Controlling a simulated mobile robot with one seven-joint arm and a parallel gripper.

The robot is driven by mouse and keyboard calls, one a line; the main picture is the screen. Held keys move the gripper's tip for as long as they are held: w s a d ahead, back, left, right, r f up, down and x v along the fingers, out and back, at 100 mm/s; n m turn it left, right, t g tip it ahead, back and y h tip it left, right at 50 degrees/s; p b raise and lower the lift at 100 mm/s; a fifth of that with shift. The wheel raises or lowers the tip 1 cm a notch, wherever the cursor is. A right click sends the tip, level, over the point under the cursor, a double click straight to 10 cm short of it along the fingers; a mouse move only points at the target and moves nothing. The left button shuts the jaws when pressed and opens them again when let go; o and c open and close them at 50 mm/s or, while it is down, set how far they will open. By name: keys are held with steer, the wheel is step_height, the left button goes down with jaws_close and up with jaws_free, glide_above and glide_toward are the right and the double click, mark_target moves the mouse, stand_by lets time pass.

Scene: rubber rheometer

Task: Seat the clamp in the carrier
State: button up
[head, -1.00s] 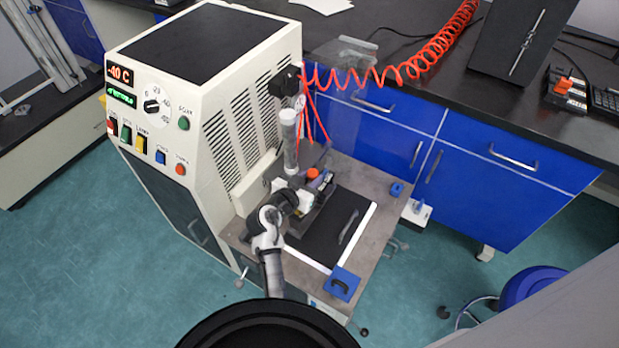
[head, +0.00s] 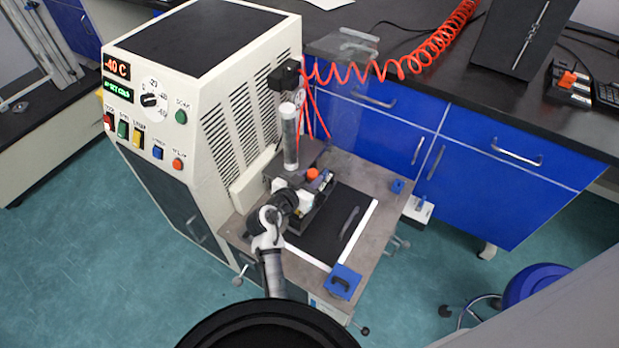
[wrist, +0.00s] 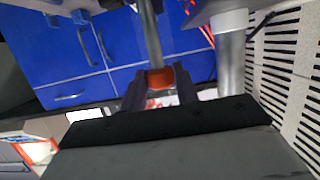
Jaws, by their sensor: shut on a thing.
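My gripper (wrist: 158,92) is shut on a small piece with an orange-red part (wrist: 159,78), apparently the clamp, between its dark fingers. In the head view the orange-red part (head: 312,174) shows just beyond my white and black wrist. It is at a dark block-like fixture (head: 304,216) on the machine's bench, perhaps the carrier. My arm hides much of that fixture, and I cannot tell whether the clamp touches it or sits in it. A metal rod (wrist: 149,35) runs up behind the orange-red part in the wrist view.
The beige machine (head: 210,90) stands left of the fixture, with a vertical clear cylinder (head: 290,138) close behind my gripper. A black mat with a white border (head: 372,218) and a blue block (head: 342,281) lie to the right. Red coiled hose (head: 400,70) hangs behind.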

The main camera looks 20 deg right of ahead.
steer(key=o, duration=1.1)
steer(key=shift+f, duration=0.15)
steer(key=shift+c, duration=0.2)
steer(key=b+v, duration=0.2)
steer(key=v, duration=1.2)
steer(key=shift+w+d, duration=0.1)
